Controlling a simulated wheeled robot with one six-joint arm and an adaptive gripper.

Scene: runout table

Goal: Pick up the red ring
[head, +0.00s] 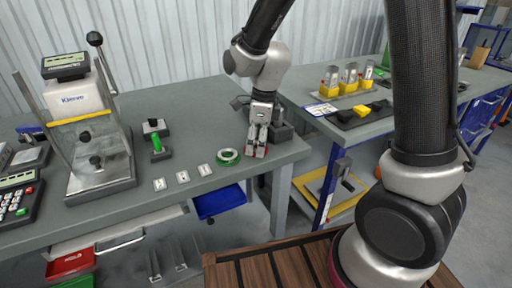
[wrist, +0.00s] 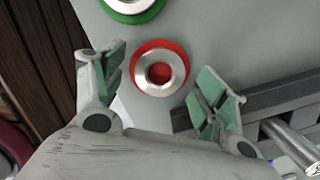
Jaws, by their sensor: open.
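The red ring (wrist: 160,53), a red flange with a silvery raised collar around a central hole, lies flat on the grey table in the wrist view. My gripper (wrist: 165,76) is open, with one green-padded finger on each side of the ring and a gap to both. No contact with the ring shows. In the head view my gripper (head: 257,150) points down near the table's right front corner. Only bits of red show around its fingertips there, so the ring is mostly hidden.
A green ring (head: 228,156) lies just left of my gripper; it is partly in the wrist view (wrist: 132,8). A dark grey block (head: 282,130) stands close on the right. White number cards (head: 182,176) lie left along the front edge. The table edge is near.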

